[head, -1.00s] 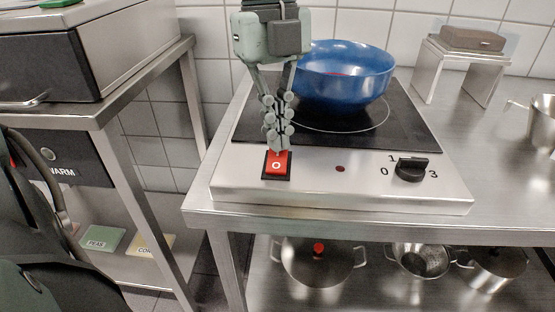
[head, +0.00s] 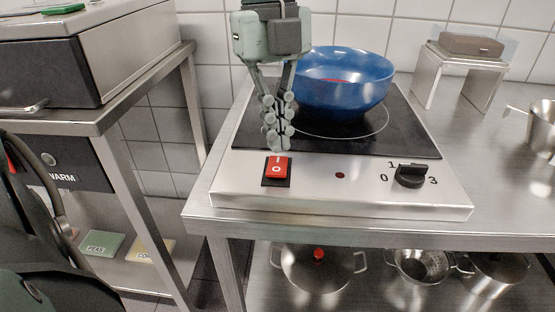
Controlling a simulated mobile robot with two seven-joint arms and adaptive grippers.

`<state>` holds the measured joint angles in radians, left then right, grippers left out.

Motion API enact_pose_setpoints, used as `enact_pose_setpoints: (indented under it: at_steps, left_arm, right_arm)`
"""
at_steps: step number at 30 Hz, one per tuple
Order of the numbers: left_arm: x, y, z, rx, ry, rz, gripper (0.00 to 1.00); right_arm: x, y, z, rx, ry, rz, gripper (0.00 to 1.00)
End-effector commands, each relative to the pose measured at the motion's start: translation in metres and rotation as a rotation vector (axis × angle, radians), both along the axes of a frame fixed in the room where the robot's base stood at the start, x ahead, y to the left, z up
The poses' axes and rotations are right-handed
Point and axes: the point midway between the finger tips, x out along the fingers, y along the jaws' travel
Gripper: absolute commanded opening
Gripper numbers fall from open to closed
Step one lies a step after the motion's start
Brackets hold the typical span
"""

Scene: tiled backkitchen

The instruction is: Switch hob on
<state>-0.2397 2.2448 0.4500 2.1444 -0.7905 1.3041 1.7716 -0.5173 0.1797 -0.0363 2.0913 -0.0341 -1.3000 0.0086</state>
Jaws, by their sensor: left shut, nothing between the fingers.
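The hob (head: 310,185) is a steel-fronted unit with a black glass top on the steel table. Its red rocker switch (head: 277,169) is at the front left, with I and O marks both showing. A small dark red lamp (head: 340,176) sits in the middle of the panel. A black knob (head: 411,175) is at the right, among the marks 0, 1 and 3. A blue bowl (head: 345,84) stands on the glass. My left gripper (head: 274,146) is shut and empty, pointing down just behind and above the switch, apart from it. My right gripper is not in view.
A small steel stand (head: 456,68) with a brown block (head: 471,44) is at the back right. A steel pot (head: 541,128) is at the right edge. Several pots (head: 318,268) stand on the shelf below. The steel table right of the hob has free room.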

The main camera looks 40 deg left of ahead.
Motion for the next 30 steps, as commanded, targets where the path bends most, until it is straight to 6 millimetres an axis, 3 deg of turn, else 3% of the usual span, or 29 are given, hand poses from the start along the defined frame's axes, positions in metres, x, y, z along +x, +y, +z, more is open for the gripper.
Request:
enact_pose_setpoints:
  at_steps: [18,30]
  left_arm:
    - [0.000,0.000,0.051,0.001,0.000,0.000,0.00]
    - [0.000,0.000,0.052,0.000,0.001,-0.001,0.00]
  right_arm:
    - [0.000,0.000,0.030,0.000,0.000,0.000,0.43]
    - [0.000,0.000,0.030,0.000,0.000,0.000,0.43]
